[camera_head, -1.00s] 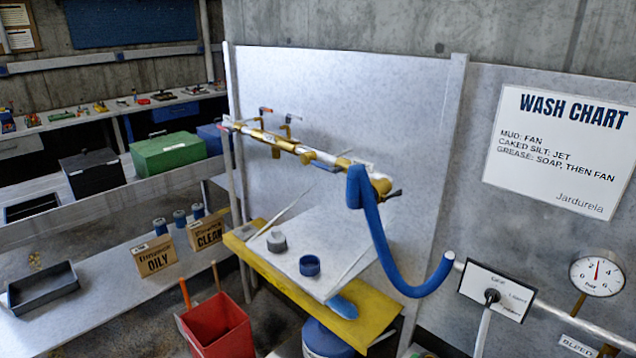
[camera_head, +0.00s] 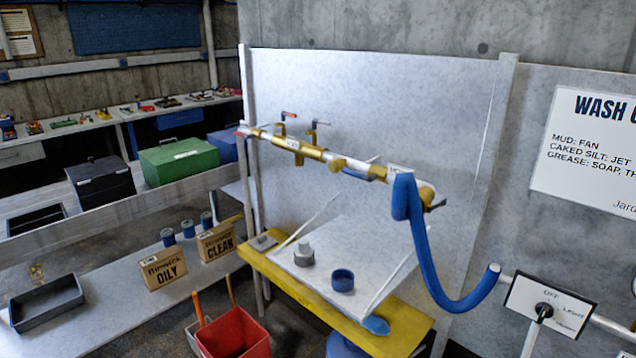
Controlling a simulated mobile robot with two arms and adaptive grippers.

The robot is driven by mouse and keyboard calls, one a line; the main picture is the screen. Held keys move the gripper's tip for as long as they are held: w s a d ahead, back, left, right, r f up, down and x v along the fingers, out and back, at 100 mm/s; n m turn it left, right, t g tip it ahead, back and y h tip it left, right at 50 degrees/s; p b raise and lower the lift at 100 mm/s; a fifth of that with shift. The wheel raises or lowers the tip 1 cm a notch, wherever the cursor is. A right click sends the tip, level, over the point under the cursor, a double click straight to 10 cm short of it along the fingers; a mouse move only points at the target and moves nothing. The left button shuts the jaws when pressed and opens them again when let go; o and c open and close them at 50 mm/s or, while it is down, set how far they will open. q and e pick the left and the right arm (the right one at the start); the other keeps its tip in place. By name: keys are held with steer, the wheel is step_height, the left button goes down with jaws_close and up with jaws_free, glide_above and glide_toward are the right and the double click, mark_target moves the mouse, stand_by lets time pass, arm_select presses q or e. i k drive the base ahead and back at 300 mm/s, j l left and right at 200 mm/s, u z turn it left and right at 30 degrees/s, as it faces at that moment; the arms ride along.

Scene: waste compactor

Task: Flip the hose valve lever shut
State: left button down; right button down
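A brass pipe assembly (camera_head: 312,152) runs across the white splash panel, sloping down to the right. A flat blue lever (camera_head: 364,174) lies roughly along the pipe just left of the hose. A dark lever (camera_head: 437,206) sticks out to the right behind the hose top. I cannot tell for sure which is the hose valve lever. A red-tipped lever (camera_head: 289,115) and a grey lever (camera_head: 320,123) stand farther left. Neither of my grippers is in view.
A sloped white board (camera_head: 330,235) with a grey cup (camera_head: 303,256) and a blue cup (camera_head: 343,281) sits below the pipe on a yellow bench (camera_head: 283,287). A red bin (camera_head: 234,335) stands in front. A selector plate (camera_head: 550,304) with a handle is at right.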

mark_target(356, 174)
steer(key=i+j, duration=0.15)
steer(key=j, duration=0.25)
steer(key=i+j+u, duration=0.1)
steer(key=j, duration=0.3)
steer(key=i+j, duration=0.45)
steer(key=j, duration=0.3)
steer(key=i+j+u, duration=0.1)
steer(key=j, duration=0.3)
steer(key=i, duration=0.1)
